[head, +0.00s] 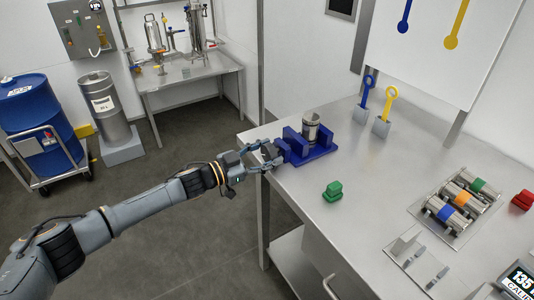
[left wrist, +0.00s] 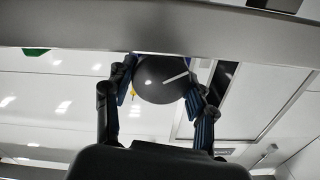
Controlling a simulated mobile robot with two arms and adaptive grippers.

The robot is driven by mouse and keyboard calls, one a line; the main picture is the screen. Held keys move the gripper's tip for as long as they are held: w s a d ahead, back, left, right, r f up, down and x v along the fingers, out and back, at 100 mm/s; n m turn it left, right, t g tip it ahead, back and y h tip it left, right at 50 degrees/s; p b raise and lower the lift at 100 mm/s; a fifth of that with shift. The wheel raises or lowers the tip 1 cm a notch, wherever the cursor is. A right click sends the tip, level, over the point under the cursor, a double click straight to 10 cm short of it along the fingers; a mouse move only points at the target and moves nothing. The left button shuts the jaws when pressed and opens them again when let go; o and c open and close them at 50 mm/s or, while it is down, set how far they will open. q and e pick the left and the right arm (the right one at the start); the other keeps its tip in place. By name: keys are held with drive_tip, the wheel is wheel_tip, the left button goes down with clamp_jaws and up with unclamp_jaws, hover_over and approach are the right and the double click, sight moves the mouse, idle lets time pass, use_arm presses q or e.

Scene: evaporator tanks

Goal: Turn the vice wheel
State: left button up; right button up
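The blue vice (head: 318,152) stands near the left edge of the steel worktable, with a metal cylinder (head: 311,128) upright between its jaws. Its dark round wheel (left wrist: 160,80) with a white line on its face shows in the left wrist view. The line slants up to the right. My left gripper (head: 271,153) is at the wheel end of the vice. Its fingers (left wrist: 160,86) are spread wide, one on each side of the wheel. They lie very close to its rim; I cannot tell whether they touch. My right gripper is not in view.
A tray with several cylinders (head: 455,208) is at the right. The table's left edge runs under my arm.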

use_arm(q)
drive_tip(key=shift+c, duration=1.1)
drive_tip(key=shift+r+n+p, duration=0.15)
drive_tip(key=shift+n+p, duration=1.15)
drive_tip(key=shift+w+n+p, duration=0.1)
drive_tip(key=shift+n+p, duration=0.55)
drive_tip(key=shift+n, duration=0.45)
drive_tip(key=shift+n+p, duration=0.35)
drive_tip(key=shift+n, duration=0.75)
drive_tip(key=o, duration=1.2)
drive_tip(key=shift+c, duration=0.2)
drive_tip(key=shift+a, duration=0.1)
